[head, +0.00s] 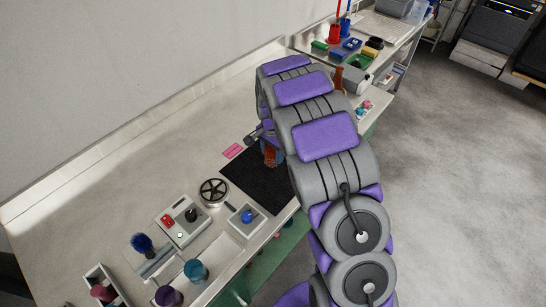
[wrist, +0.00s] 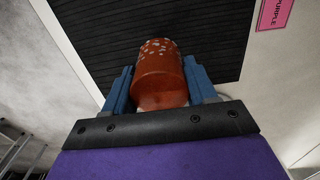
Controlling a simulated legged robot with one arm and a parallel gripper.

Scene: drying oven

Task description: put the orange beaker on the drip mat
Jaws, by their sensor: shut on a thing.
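The orange beaker (wrist: 160,75) is between the two blue fingers of my gripper (wrist: 161,88) in the wrist view, with a finger against each side. It has light speckles near its far end. The black ribbed drip mat (wrist: 85,30) lies behind the beaker in that view. In the head view the mat (head: 255,182) lies on the bench, and the beaker (head: 270,154) shows at its far edge, partly hidden by my arm. I cannot tell whether the beaker touches the mat.
A pink label (head: 233,151) lies beside the mat; it reads PURPLE in the wrist view (wrist: 273,12). A handwheel (head: 213,191), a switch box (head: 184,220) and a blue-knobbed box (head: 247,219) stand near the mat. Teal (head: 196,271) and purple (head: 168,296) vessels stand nearer.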

